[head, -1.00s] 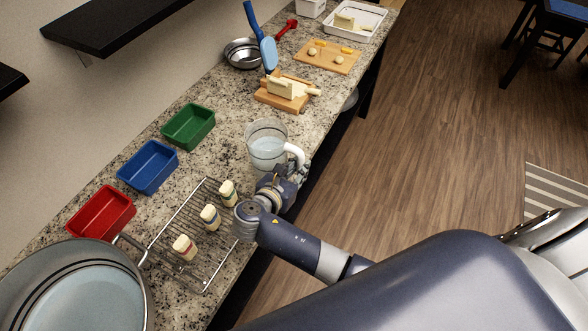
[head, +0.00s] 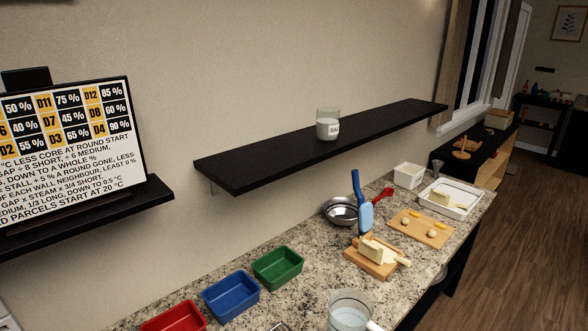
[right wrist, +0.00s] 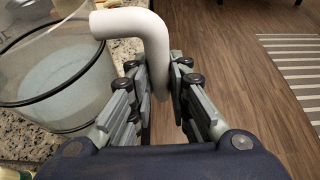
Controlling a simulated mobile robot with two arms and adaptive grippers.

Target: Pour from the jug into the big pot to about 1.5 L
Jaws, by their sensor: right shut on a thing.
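The clear jug (head: 349,312) with pale water in it shows at the bottom edge of the head view, cut off below. It also shows at the left of the right wrist view (right wrist: 55,70), upright, over the granite counter; I cannot tell if it touches the counter. My right gripper (right wrist: 158,78) is shut on the jug's white handle (right wrist: 125,24), with a finger on each side. My left gripper is in neither current view. The big pot is out of view now.
Red (head: 174,318), blue (head: 231,297) and green (head: 278,268) trays line the counter (head: 305,295). Beyond are a metal bowl (head: 340,211), boards with food (head: 420,230) and a white tray (head: 468,192). A black shelf (head: 270,160) holds a glass jar (head: 328,124). A text board (head: 70,150) stands left.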

